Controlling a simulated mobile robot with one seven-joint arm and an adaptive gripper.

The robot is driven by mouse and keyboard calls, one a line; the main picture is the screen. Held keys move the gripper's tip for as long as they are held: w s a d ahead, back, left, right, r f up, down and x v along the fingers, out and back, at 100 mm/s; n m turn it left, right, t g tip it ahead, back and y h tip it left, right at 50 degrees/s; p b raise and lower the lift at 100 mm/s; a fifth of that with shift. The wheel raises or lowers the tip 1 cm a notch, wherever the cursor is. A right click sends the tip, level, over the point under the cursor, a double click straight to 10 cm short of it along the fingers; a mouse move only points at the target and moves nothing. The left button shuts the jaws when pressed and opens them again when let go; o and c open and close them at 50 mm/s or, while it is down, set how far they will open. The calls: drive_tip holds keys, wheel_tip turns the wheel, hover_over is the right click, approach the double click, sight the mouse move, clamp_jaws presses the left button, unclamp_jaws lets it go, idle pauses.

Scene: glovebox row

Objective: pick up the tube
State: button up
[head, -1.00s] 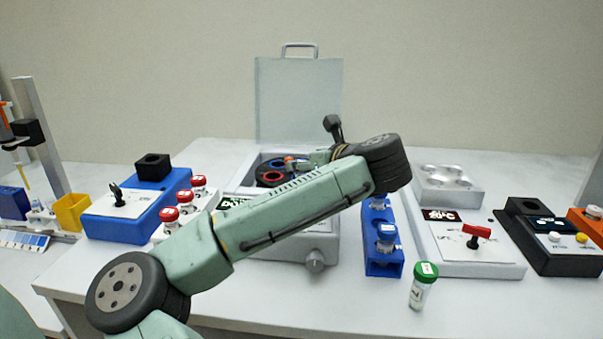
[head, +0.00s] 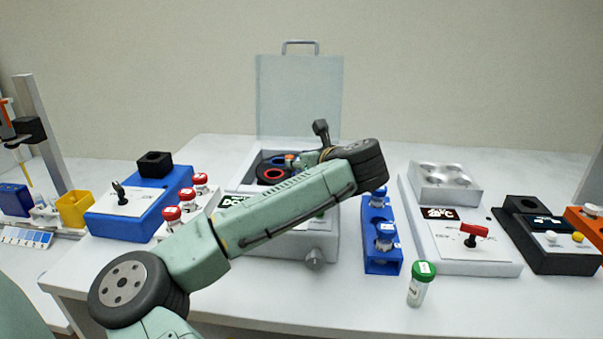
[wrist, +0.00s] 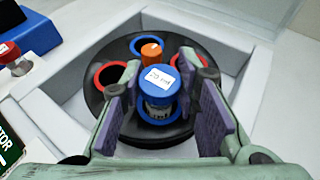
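In the wrist view a clear tube with a blue cap and white label (wrist: 158,84) stands at the near side of the dark round rotor (wrist: 98,105), over a blue-ringed hole. My gripper (wrist: 165,108) is open, with one finger on each side of this tube and visible gaps between. An orange-capped tube (wrist: 151,54) sits just behind it in the rotor. In the head view the rotor sits in an open-lidded centrifuge (head: 313,240), and my arm hides most of the gripper and the blue-capped tube.
Red-ringed holes flank the tubes, and the rotor well's pale walls (wrist: 55,82) surround them. The raised lid (head: 299,98) stands behind. A blue rack (head: 382,267) with blue-capped tubes and a green-capped tube (head: 419,285) are on the right. Red-capped tubes (head: 171,216) stand on the left.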

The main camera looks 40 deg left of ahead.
drive_tip(key=c, duration=0.5)
drive_tip(key=shift+r, duration=0.1)
